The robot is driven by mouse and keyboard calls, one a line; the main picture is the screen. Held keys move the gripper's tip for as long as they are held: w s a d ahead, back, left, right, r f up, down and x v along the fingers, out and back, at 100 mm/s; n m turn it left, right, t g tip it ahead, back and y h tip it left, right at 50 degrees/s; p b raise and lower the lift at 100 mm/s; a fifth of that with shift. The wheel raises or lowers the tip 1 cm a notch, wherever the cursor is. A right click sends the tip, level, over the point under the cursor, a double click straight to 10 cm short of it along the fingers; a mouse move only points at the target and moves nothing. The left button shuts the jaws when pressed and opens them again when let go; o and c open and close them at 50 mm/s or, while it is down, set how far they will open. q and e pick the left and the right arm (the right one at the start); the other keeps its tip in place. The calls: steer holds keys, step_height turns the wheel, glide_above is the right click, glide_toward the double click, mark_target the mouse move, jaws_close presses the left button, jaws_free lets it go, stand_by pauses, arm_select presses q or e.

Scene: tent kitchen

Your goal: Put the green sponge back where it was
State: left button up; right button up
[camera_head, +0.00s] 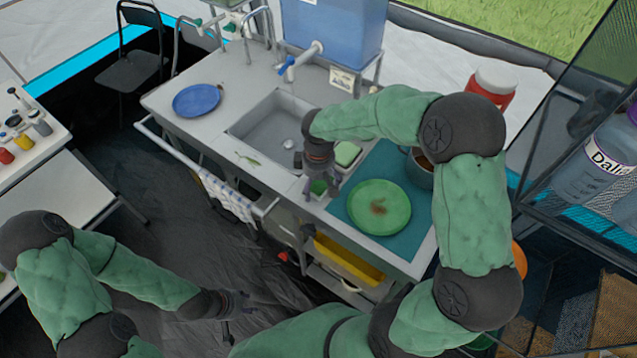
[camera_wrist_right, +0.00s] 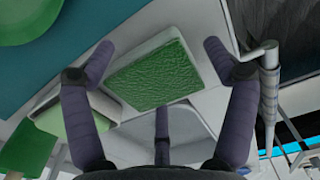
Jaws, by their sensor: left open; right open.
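The green sponge (camera_wrist_right: 155,75), with a rough green face and a pale edge, lies between the spread fingers of my right gripper in the right wrist view. In the head view the sponge (camera_head: 318,187) shows near the counter's front edge, partly behind the fingers. My right gripper (camera_head: 319,190) is open above it; whether a finger touches it I cannot tell. A second green block in a pale holder (camera_head: 347,153) stands beside the gripper, right of the sink (camera_head: 268,128). My left gripper (camera_head: 236,304) is open and empty, low over the dark floor.
A green plate (camera_head: 379,207) with a brown stain lies on a teal mat (camera_head: 424,232) right of my right gripper, with a pot (camera_head: 418,172) behind. A blue plate (camera_head: 196,100) is left of the sink. A towel rail (camera_head: 195,165) runs along the counter front.

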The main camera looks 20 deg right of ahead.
mark_target(319, 184)
step_height(319, 184, up, 12)
steer(key=p, duration=0.3)
steer(key=shift+r+p, duration=0.15)
steer(key=shift+p, duration=0.2)
stand_by(0.5)
